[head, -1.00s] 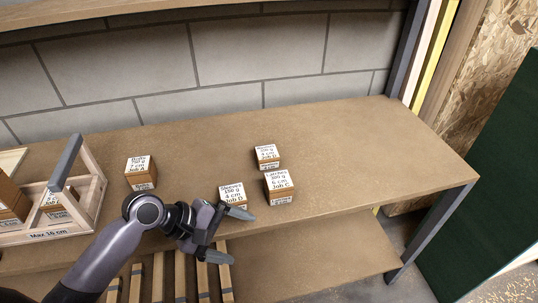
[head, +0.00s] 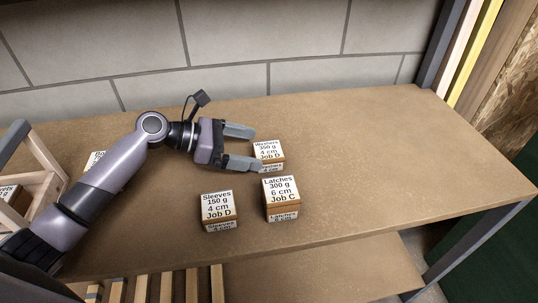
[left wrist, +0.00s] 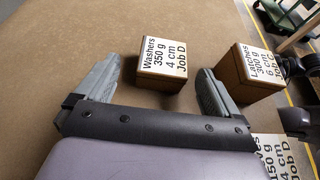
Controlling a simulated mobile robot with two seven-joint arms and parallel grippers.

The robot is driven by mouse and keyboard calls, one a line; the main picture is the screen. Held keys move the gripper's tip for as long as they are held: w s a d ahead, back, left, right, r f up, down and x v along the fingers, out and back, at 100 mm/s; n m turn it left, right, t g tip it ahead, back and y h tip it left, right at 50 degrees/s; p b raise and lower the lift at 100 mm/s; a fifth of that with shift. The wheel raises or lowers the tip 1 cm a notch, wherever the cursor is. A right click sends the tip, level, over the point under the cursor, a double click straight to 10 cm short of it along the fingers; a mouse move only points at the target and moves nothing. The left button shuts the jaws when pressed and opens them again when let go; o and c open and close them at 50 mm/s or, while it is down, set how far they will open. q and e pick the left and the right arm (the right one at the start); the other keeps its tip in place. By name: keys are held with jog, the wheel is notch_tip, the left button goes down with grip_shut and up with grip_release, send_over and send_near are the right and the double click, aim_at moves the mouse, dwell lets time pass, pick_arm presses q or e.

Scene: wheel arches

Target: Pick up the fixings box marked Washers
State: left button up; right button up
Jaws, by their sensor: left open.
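The Washers box (head: 268,152) is a small wooden box with a white label on the bench, behind the Latches box. My left gripper (head: 247,147) is open just left of it, with its fingers pointing toward it. In the left wrist view the Washers box (left wrist: 163,62) sits ahead of the open fingers (left wrist: 158,78), roughly between their tips. I see no contact on its near side. My right gripper is in neither view.
The Latches box (head: 281,199) stands close in front of the Washers box, and the Sleeves box (head: 217,209) is to its left. A wooden carrier (head: 40,160) is at the far left. Another box (head: 95,160) is partly hidden by my arm. The bench's right side is clear.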

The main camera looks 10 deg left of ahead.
aim_at(261, 150)
pick_arm(q)
jog(key=x, duration=0.5)
jog(key=shift+s+f, duration=0.1)
jog(key=shift+s, duration=0.1)
jog(key=c, duration=1.3)
